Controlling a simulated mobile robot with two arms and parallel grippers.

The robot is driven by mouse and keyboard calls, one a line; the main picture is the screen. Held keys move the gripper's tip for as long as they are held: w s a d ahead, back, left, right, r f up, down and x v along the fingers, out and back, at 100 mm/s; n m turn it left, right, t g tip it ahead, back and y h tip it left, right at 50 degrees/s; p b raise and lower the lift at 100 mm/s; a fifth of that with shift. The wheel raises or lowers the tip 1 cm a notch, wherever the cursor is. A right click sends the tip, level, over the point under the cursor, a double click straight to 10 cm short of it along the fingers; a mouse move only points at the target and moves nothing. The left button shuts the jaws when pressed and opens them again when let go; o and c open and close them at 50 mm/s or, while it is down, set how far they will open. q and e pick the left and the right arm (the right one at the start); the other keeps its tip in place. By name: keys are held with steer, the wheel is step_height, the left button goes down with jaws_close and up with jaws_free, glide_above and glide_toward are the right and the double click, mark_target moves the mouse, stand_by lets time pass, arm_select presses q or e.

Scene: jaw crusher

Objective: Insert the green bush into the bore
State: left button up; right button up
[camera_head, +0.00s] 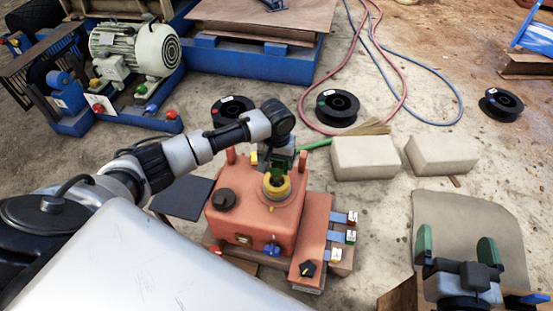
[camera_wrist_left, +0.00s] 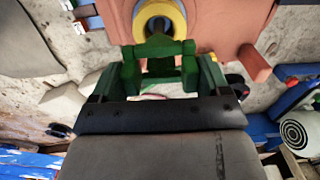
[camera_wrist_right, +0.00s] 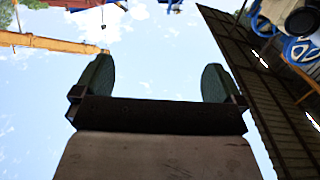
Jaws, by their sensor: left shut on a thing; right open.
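An orange-red housing (camera_head: 240,215) carries a yellow ring (camera_head: 269,191) around the bore. My left gripper (camera_head: 278,167) is at the far edge of the ring. It is shut on a green part, the green bush (camera_wrist_left: 155,62), which shows between its green fingers in the left wrist view. There the yellow ring (camera_wrist_left: 178,14) lies just beyond the bush, with a pale inside. In the head view the bush is mostly hidden by the gripper, and I cannot tell whether it touches the ring. My right gripper (camera_head: 458,247) is open and empty at the lower right, fingers pointing up.
Small tagged fittings (camera_head: 350,236) and a black knob (camera_head: 308,269) sit on the housing's right side. Two pale blocks (camera_head: 364,158) (camera_head: 441,154), black spools (camera_head: 337,106) and a brush (camera_head: 362,132) lie behind. A grey mat (camera_head: 465,210) lies near my right gripper.

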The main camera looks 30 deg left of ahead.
mark_target(277, 167)
arm_select(q)
steer(key=shift+p, duration=0.6)
arm_select(e)
steer(key=shift+s+d+f+g+h, duration=0.15)
steer(key=shift+s+d+f+g, duration=0.1)
steer(key=shift+f+g, duration=0.35)
steer(key=shift+s+d+f+g+h, duration=0.1)
steer(key=shift+s+f+g+h, duration=0.1)
steer(key=shift+f+g, duration=0.45)
steer(key=shift+s+d+f+g+h, duration=0.15)
steer(key=shift+s+d+f+g, duration=0.1)
steer(key=shift+f+g, duration=0.35)
steer(key=shift+f, duration=0.1)
arm_select(q)
steer(key=shift+f, duration=0.6)
arm_select(e)
steer(key=shift+w+a+r+t, duration=0.15)
steer(key=shift+w+r+t, duration=0.05)
steer(key=shift+r+t, duration=0.25)
arm_select(q)
steer(key=shift+f, duration=0.3)
arm_select(e)
steer(key=shift+w+a+r, duration=0.1)
steer(key=shift+w+r, duration=0.05)
steer(key=shift+r, duration=0.1)
